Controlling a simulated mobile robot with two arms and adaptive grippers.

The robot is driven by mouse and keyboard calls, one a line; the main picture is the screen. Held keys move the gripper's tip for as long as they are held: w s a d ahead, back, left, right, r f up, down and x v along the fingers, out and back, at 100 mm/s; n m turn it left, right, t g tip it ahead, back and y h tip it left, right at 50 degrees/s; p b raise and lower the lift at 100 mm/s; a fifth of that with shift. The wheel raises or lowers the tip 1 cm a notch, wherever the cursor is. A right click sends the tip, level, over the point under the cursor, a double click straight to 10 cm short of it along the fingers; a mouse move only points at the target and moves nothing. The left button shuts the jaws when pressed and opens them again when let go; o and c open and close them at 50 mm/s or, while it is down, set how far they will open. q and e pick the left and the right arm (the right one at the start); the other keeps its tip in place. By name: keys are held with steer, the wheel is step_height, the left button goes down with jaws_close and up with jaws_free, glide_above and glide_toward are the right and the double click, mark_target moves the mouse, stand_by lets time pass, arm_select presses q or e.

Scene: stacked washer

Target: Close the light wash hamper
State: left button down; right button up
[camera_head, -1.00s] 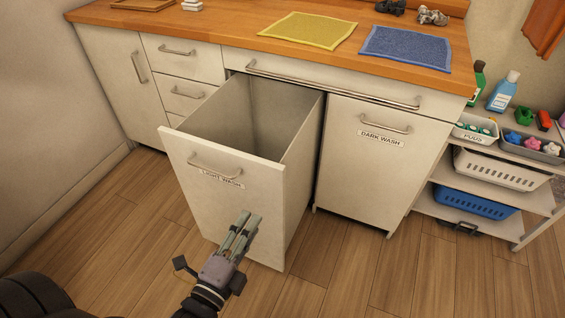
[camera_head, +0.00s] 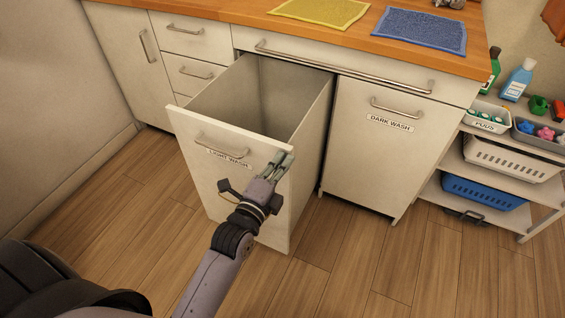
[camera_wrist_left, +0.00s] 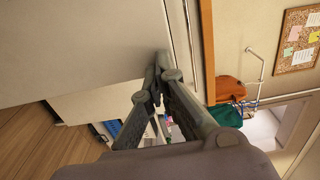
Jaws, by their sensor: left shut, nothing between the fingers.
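The light wash hamper (camera_head: 230,190) is a white pull-out bin with a bar handle and a "LIGHT WASH" label on its front. It stands pulled out from the cabinet, and its inside looks empty. My left gripper (camera_head: 283,162) is shut and empty at the upper right part of the hamper's front panel. In the left wrist view the shut fingertips (camera_wrist_left: 160,62) are close to a pale panel; I cannot tell whether they touch it. My right gripper is not in view.
The dark wash hamper (camera_head: 372,150) sits flush to the right. Wooden counter (camera_head: 225,12) above holds a yellow cloth (camera_head: 318,10) and a blue cloth (camera_head: 420,30). A shelf with baskets (camera_head: 485,192) stands at the right. The wooden floor (camera_head: 120,225) in front is clear.

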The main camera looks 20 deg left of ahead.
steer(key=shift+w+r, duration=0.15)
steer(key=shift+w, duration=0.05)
arm_select(q)
steer(key=shift+w, duration=0.1)
